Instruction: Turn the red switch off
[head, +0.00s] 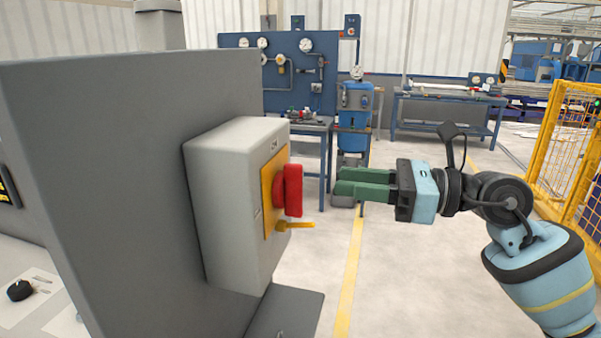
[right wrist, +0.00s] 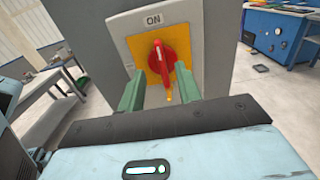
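The red switch (head: 292,190) is a rotary knob on a yellow plate (head: 269,190), fixed to a light grey box (head: 225,190) on the side of a grey cabinet. In the right wrist view the red switch (right wrist: 167,58) stands nearly upright, tilted slightly, under the label ON. My right gripper (head: 338,181) is to the right of the switch, apart from it, with its green fingers pointing at it. In the right wrist view its fingers (right wrist: 160,92) are spread, with the switch showing between them. My left gripper is in neither view.
The grey cabinet (head: 110,170) fills the left. A small yellow tab (head: 296,225) sticks out below the switch. A blue workbench with gauges (head: 290,70) stands behind. A yellow cage (head: 560,140) is at the right. The floor between is clear.

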